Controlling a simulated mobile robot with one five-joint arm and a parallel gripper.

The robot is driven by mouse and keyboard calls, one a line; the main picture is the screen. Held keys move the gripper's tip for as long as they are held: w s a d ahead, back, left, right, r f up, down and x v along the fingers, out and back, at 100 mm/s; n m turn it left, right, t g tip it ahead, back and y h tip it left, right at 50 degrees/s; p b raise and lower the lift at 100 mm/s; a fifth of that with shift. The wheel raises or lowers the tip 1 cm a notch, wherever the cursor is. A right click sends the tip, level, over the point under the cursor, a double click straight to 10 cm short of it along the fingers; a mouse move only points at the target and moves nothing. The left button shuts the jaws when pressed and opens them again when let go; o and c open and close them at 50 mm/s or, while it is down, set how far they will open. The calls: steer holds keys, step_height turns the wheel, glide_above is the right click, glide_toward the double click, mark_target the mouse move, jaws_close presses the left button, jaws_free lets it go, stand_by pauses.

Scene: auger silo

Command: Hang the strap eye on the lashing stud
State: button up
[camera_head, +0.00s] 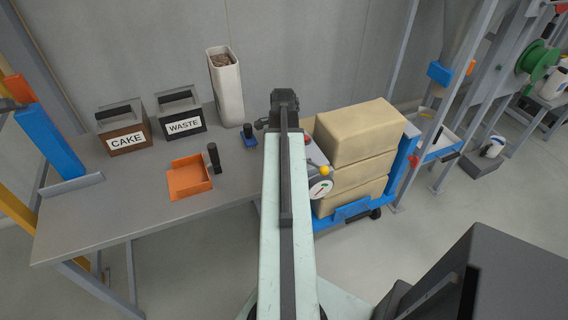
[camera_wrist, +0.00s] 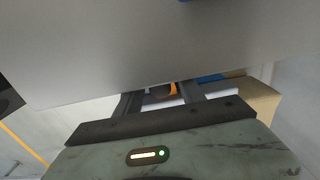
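My gripper (camera_wrist: 160,98) shows in the wrist view with its two dark fingers spread apart. A small orange and dark patch (camera_wrist: 162,91) shows in the gap between them; I cannot tell what it is or whether it is touched. The fingertips are cut off by the edge of a large grey surface. In the head view my arm covers the middle and the fingers are hidden. A blue cart (camera_head: 404,160) carries stacked beige sacks (camera_head: 362,133) right of my arm. I cannot make out the strap eye or the lashing stud in either view.
Metal posts stand at right. Floor in front of the cart looks clear.

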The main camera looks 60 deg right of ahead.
steer(key=c, duration=0.8)
step_height(320, 180, up, 5)
steer(key=p, duration=0.5)
jaws_close()
